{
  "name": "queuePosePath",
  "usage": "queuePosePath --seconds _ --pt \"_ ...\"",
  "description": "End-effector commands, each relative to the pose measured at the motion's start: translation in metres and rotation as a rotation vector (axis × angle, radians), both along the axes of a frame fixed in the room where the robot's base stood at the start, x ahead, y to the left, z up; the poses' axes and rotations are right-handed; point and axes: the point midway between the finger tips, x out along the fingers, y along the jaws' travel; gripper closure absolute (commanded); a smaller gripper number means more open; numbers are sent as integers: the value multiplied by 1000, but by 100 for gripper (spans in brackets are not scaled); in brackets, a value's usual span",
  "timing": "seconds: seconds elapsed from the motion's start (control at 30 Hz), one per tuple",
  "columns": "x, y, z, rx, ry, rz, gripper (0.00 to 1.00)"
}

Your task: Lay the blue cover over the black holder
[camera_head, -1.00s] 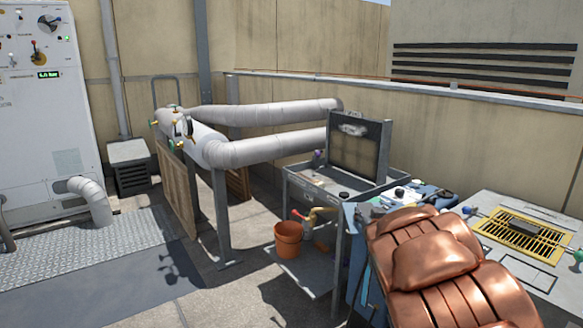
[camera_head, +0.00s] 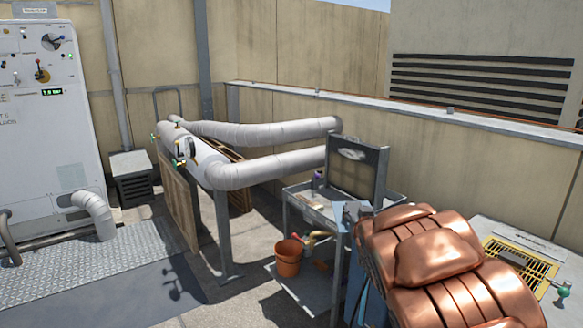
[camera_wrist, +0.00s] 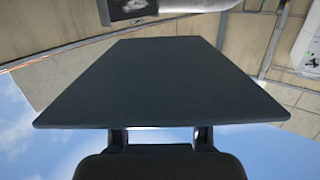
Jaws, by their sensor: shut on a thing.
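My gripper (camera_wrist: 161,136) shows at the bottom of the wrist view, its two fingers shut on the near edge of a wide, flat, dark blue-grey panel. This panel looks like the blue cover (camera_wrist: 160,85). It fills the middle of that view and hides much of what lies beyond. In the head view my copper-coloured arm hides the gripper, and I cannot make out the cover for certain. I cannot pick out the black holder surely in any view now; my arm covers part of the worktop at right.
A grey cart (camera_head: 310,287) carries an upright dark framed panel (camera_head: 357,170); an orange bucket (camera_head: 288,262) stands on its lower shelf. At right, a worktop bears a yellow grille (camera_head: 522,264). Thick pipes (camera_head: 270,165) run behind. Floor at left is clear.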

Motion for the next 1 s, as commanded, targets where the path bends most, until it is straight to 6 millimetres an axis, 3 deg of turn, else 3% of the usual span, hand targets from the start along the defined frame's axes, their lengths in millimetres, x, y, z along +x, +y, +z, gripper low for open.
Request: queuePosePath --seconds 0.03,0.5,0.77,1.0 --pt "0 0 20 1 -1 0 100" --pt "0 0 96 1 0 0 100" --pt "0 0 113 1 1 0 100" --pt "-11 12 104 -4 0 -19 100"
